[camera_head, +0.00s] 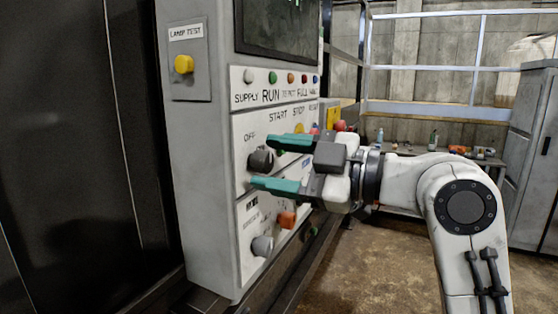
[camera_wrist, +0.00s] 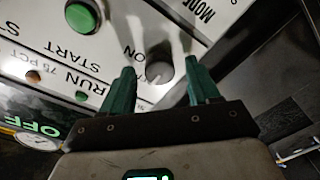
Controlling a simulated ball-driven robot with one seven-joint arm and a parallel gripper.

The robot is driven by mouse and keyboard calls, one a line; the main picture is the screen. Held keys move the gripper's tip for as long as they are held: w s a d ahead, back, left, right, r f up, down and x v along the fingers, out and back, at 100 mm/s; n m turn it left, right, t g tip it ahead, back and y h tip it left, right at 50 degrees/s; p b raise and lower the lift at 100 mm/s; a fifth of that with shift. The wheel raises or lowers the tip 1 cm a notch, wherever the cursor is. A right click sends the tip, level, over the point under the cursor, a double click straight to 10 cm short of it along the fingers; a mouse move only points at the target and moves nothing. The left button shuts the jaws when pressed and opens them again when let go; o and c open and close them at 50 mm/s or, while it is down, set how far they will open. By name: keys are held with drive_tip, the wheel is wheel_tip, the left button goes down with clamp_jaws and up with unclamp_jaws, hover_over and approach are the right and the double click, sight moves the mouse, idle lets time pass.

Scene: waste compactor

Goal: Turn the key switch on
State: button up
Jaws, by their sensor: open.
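The key switch (camera_head: 261,160) is a dark round knob on the pale control panel (camera_head: 240,215), below the OFF label. In the wrist view the key switch (camera_wrist: 159,65) sits between the two finger lines, with ON lettering beside it. My gripper (camera_head: 264,161) has green fingers, one above and one below the knob in the head view. It is open, and the fingertips (camera_wrist: 160,70) lie to either side of the knob. I cannot tell whether they touch it or how far they are from the panel.
A green START button (camera_wrist: 82,15) is close by in the wrist view. A yellow lamp-test button (camera_head: 184,64) is at the left. Open floor (camera_head: 385,265) lies at the right.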

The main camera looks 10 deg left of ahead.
drive_tip(key=shift+c, duration=0.2)
drive_tip(key=c, duration=1)
drive_tip(key=shift+m, duration=0.3)
drive_tip(key=m+p, duration=0.2)
drive_tip(key=m, duration=0.3)
drive_tip(key=shift+r+m, duration=0.1)
drive_tip(key=shift+m, duration=0.3)
drive_tip(key=m+p, duration=0.2)
drive_tip(key=m, duration=0.1)
drive_tip(key=shift+m+p, duration=0.7)
drive_tip(key=shift+m, duration=0.6)
drive_tip(key=shift+w, duration=0.1)
